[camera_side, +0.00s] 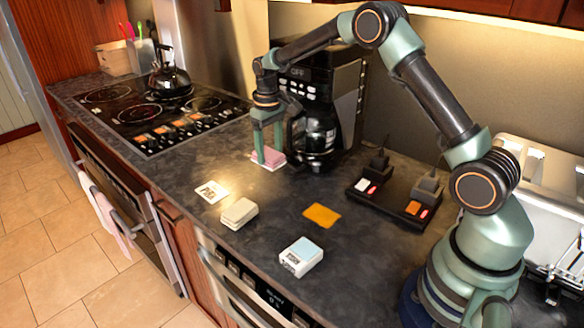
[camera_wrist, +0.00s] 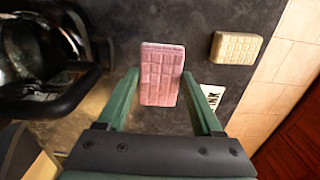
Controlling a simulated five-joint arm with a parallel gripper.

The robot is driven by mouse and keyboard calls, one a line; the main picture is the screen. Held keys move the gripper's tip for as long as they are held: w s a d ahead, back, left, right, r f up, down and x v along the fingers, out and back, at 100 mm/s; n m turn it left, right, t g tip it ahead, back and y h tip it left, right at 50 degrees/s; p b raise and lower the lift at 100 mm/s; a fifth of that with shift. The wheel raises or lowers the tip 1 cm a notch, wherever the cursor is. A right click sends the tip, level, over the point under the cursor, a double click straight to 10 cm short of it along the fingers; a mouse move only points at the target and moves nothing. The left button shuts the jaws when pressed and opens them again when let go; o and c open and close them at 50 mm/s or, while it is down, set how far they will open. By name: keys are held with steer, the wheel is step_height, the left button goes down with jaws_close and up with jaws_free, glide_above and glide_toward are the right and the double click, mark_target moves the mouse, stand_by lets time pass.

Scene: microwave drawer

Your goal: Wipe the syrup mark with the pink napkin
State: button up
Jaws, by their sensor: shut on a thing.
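The pink napkin (camera_side: 272,155), a thick folded pad with a grid pattern, is at the counter near the coffee maker. In the wrist view the pink napkin (camera_wrist: 161,70) lies between the two green fingers. My gripper (camera_side: 268,150) points down and is shut on it; I cannot tell whether the napkin still touches the counter. A flat orange patch (camera_side: 321,215), which looks like the syrup mark, lies on the open counter to the right and nearer the camera. Nothing covers it.
A cream pad (camera_side: 238,213) and a printed white card (camera_side: 210,191) lie left of the patch. A white and blue block (camera_side: 301,257) lies nearer. A black coffee maker (camera_side: 318,125) stands close beside my gripper. A black dock (camera_side: 391,200) with red lights is right of the patch.

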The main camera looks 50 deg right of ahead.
steer(key=s, duration=1.4)
steer(key=shift+f, duration=3.85)
steer(key=shift+s+f, duration=0.2)
steer(key=shift+c, duration=0.6)
steer(key=shift+s+f, duration=0.15)
steer(key=shift+s, duration=3.35)
steer(key=shift+w, duration=3.85)
step_height(320, 180, up, 8)
steer(key=shift+s, duration=0.15)
steer(key=shift+r, duration=0.2)
